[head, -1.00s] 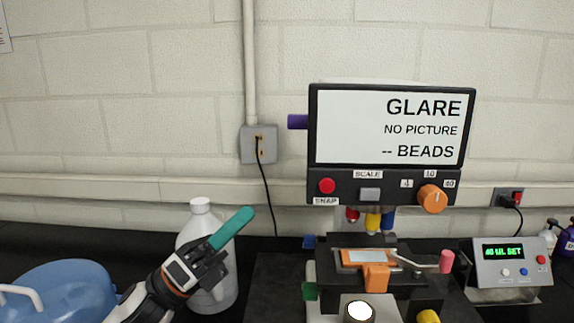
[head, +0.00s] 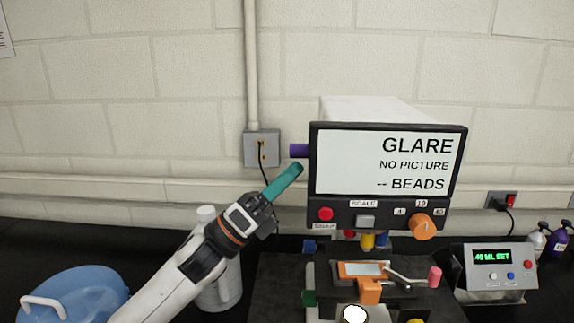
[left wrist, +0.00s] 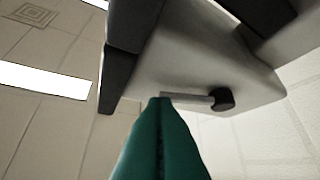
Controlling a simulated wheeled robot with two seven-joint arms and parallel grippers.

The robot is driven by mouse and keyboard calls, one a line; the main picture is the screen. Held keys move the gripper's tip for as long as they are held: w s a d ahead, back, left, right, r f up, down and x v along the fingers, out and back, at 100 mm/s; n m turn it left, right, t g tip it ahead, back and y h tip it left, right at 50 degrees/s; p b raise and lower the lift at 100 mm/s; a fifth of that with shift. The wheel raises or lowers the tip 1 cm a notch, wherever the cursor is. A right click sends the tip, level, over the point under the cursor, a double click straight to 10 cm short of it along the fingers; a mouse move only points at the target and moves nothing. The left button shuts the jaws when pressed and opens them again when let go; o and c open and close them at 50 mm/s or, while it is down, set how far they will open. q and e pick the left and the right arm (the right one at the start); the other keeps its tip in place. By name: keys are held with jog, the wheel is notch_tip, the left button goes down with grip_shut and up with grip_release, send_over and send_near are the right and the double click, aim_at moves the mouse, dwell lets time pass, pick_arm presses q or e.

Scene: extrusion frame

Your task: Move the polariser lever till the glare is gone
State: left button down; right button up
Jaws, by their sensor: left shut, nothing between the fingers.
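The screen (head: 385,163) in the head view reads "GLARE, NO PICTURE, -- BEADS". A purple grip (head: 299,151) sticks out from the left side of the screen housing; I take it for the polariser lever. My left gripper (head: 295,170) has its teal fingers shut and empty, with the tips just below the purple grip; I cannot tell whether they touch. In the left wrist view, a metal rod with a black round end (left wrist: 222,99) lies along the housing's side, just beyond my left fingertips (left wrist: 160,103). No purple shows there. My right gripper is out of view.
Below the screen are a red SNAP button (head: 325,214) and an orange SCALE knob (head: 423,227). The stage with an orange slide holder (head: 369,289) sits under it. A white jug (head: 222,285) and blue container (head: 72,297) stand left. A control box (head: 501,272) stands right.

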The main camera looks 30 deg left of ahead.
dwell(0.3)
pick_arm(q)
jog(key=shift+w+r, duration=0.2)
jog(key=shift+r, duration=0.55)
jog(key=shift+f, duration=0.1)
